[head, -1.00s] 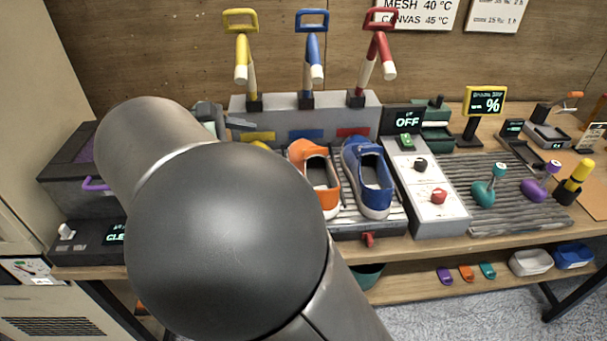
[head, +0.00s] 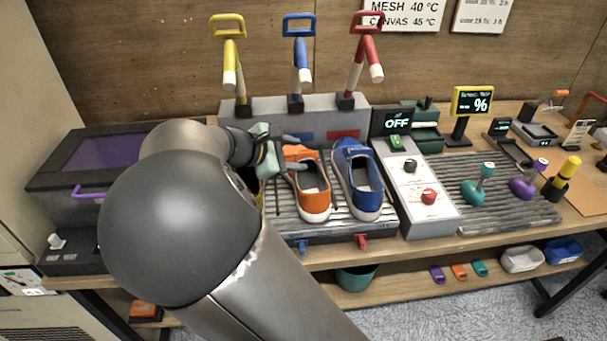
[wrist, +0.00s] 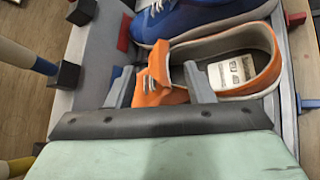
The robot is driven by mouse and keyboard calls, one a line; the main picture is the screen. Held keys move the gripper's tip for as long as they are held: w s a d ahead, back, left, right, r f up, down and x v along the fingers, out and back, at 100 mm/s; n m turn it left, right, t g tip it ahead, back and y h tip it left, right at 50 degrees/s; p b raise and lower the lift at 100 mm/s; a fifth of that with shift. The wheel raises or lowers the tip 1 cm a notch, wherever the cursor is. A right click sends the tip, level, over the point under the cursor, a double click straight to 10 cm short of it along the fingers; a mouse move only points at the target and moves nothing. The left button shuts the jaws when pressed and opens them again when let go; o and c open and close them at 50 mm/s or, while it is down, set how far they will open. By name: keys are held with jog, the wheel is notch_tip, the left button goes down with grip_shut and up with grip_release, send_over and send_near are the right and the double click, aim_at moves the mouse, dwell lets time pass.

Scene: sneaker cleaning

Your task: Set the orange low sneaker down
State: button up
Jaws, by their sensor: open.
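The orange low sneaker (head: 313,204) rests on the ribbed grey rack (head: 277,228), toe towards the back and heel towards the front, left of the blue sneaker (head: 359,197). My gripper (head: 292,154) is at the sneaker's toe end, from the left. In the wrist view, my gripper (wrist: 159,84) is open, its two grey fingers either side of the orange tongue, with gaps visible. The sneaker's toe is hidden behind the gripper in the wrist view.
Yellow, blue and red handled tools (head: 298,60) stand upright behind the rack. A control panel (head: 412,190) showing OFF borders the rack's right side. A box with a purple lid (head: 98,160) stands left. Teal and purple tools (head: 474,192) stand on the right grate.

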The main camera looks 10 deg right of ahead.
jog(key=shift+x, duration=0.8)
grip_shut()
jog(key=shift+r, duration=0.2)
jog(key=shift+r, duration=1.65)
jog(key=s+a, duration=0.2)
jog(key=s, duration=1.6)
jog(key=shift+w, duration=0.1)
